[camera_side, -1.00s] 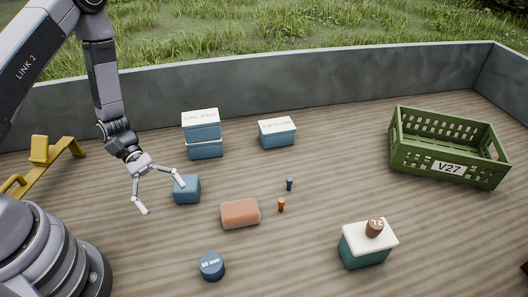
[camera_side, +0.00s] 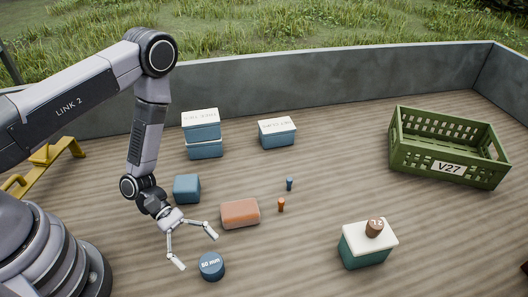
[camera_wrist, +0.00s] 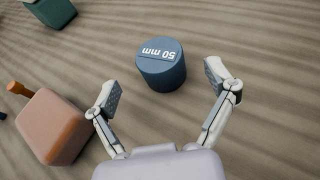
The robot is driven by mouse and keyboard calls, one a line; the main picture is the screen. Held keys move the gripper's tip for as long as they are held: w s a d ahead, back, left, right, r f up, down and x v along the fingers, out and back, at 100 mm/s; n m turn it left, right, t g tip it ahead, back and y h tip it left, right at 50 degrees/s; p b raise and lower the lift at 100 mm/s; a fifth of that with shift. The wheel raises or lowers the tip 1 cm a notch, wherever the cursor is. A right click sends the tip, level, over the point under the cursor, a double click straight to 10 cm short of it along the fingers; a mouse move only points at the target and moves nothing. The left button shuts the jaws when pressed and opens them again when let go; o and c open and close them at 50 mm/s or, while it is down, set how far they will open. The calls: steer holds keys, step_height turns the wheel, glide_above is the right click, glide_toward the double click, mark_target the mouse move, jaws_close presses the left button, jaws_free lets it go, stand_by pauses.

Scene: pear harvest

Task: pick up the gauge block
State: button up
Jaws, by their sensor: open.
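The gauge block (camera_side: 211,267) is a short blue cylinder standing upright on the wooden floor, with white lettering on its top. In the wrist view the gauge block (camera_wrist: 162,68) reads "50 mm", upside down, and lies ahead of and between the line of the two fingers. My gripper (camera_side: 196,250) is open and empty, above and slightly to the left of the block in the side view. In the wrist view my gripper (camera_wrist: 165,92) has its fingers spread wider than the block, one on each side. No contact shows.
An orange block (camera_side: 240,213) lies close by, beside the left finger in the wrist view (camera_wrist: 55,127). A blue cube (camera_side: 187,189), small pegs (camera_side: 281,205), lidded boxes (camera_side: 277,133), a stamp-topped teal box (camera_side: 365,250) and a green crate (camera_side: 447,168) stand farther off.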

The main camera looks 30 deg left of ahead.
mark_target(208, 260)
steer(key=shift+x, duration=1.95)
steer(key=shift+s+r, duration=0.1)
steer(key=shift+r, duration=0.15)
steer(key=c, duration=1.3)
steer(key=shift+r, duration=0.1)
